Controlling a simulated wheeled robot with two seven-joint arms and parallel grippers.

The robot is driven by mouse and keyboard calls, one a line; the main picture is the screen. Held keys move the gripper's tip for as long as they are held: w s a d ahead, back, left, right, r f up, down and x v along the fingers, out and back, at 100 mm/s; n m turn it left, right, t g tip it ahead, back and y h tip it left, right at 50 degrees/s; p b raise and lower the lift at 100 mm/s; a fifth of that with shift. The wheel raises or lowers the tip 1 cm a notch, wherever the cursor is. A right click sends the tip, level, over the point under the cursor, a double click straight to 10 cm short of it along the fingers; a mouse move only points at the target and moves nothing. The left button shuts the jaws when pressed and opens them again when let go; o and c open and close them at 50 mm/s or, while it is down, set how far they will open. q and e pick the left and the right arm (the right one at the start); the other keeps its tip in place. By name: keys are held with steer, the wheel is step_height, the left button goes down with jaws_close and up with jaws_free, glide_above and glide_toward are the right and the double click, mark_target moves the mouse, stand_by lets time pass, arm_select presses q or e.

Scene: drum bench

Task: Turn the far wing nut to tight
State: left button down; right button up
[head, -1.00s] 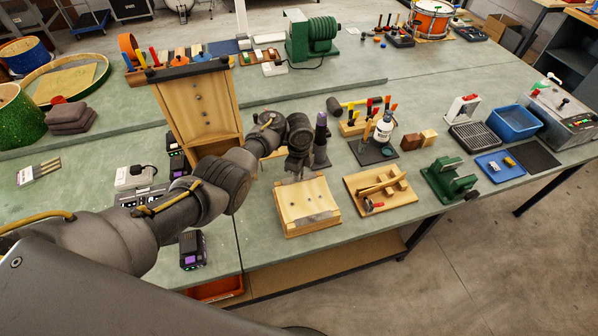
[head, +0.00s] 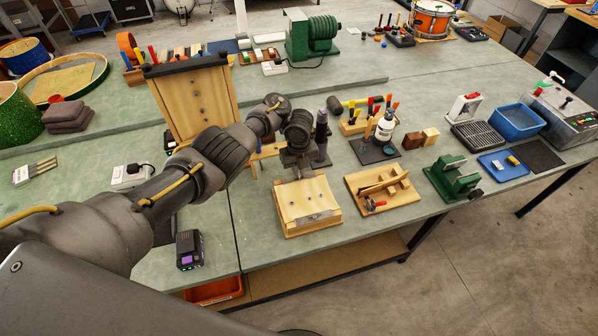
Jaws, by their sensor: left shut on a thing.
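A pale wooden block with a curved top (head: 308,209) sits near the front edge of the green bench. A grey metal strip (head: 316,218) lies across its near part. My left gripper (head: 299,176) points down at the far part of the block's top. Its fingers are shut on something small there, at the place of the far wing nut. The wing nut itself is hidden by the fingers and wrist, so its angle cannot be seen. My right gripper is not in view.
A wooden board with a small clamp (head: 382,190) lies right of the block, with a green vise (head: 453,178) beyond it. A dark purple-capped bottle (head: 321,135) stands close behind my wrist. A black device (head: 190,250) sits at the front left.

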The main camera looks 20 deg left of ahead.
arm_select(q)
steer(key=shift+m, duration=0.3)
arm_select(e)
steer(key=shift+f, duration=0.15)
arm_select(q)
steer(key=c, duration=1.5)
jaws_free()
steer(key=shift+o, duration=0.2)
